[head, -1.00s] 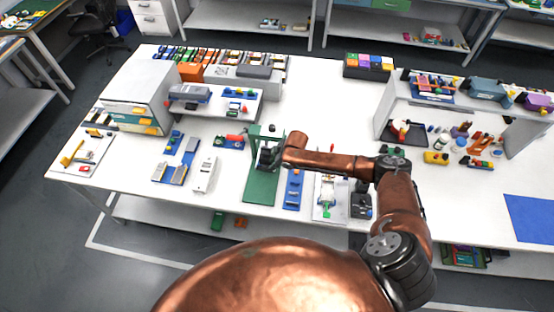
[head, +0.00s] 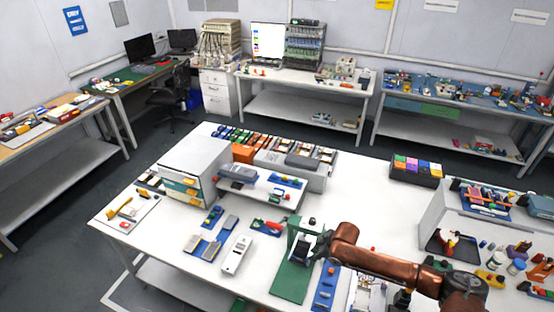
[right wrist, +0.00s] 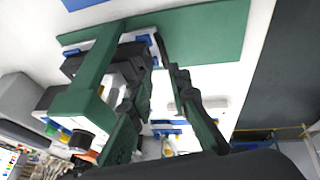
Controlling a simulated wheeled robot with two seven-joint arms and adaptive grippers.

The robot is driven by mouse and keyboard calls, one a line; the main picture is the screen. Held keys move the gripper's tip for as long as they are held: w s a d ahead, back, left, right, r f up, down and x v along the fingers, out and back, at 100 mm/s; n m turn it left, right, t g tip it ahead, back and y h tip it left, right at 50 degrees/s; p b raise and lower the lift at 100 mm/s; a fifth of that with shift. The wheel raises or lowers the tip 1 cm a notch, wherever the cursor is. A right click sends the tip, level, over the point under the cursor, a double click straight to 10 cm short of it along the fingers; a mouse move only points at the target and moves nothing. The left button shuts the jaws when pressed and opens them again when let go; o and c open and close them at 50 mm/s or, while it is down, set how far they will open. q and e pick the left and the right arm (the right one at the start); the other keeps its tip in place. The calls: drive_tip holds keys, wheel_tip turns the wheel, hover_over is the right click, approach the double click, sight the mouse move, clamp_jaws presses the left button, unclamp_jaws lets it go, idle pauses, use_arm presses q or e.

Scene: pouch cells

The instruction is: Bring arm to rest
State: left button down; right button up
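My right arm (head: 375,262) reaches in from the lower right of the head view. My right gripper (head: 318,245) is at the green press stand (head: 296,262), close to its upright frame. The right wrist view also shows the green frame (right wrist: 95,80) and its green base plate (right wrist: 208,35). There the dark fingers of my right gripper (right wrist: 168,105) stand apart, with white table and a blue-and-white item showing between them. I see nothing held. Whether a finger touches the stand cannot be told. My left arm and gripper are not in view.
Left of the stand are a white handheld device (head: 237,254) and blue trays with grey cells (head: 208,243). A blue strip fixture (head: 327,288) lies right of the stand. A white shelf unit (head: 455,215) stands further right. The table's back middle (head: 355,200) is clear.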

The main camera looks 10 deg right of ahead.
drive_tip(key=s+a+f+m+y, duration=0.2)
drive_tip(key=s+a+f, duration=0.1)
drive_tip(key=s+a, duration=1.1)
drive_tip(key=s+d+r+m+h, duration=0.3)
drive_tip(key=s+d+m+h, duration=0.5)
drive_tip(key=s+d, duration=1.35)
drive_tip(key=s+a+f+g+y+b, duration=0.15)
drive_tip(key=f+b, duration=0.25)
drive_tip(key=f, duration=1.5)
drive_tip(key=s+a+f+y+b, duration=0.15)
drive_tip(key=f+b, duration=0.25)
drive_tip(key=f, duration=1.6)
drive_tip(key=s+f+g+b, duration=0.1)
drive_tip(key=s+f+b, duration=0.2)
drive_tip(key=s+f, duration=0.6)
drive_tip(key=s+f+b, duration=0.3)
drive_tip(key=s+f, duration=0.7)
drive_tip(key=f, duration=0.4)
drive_tip(key=shift+a+g, duration=0.2)
drive_tip(key=shift+g, duration=0.15)
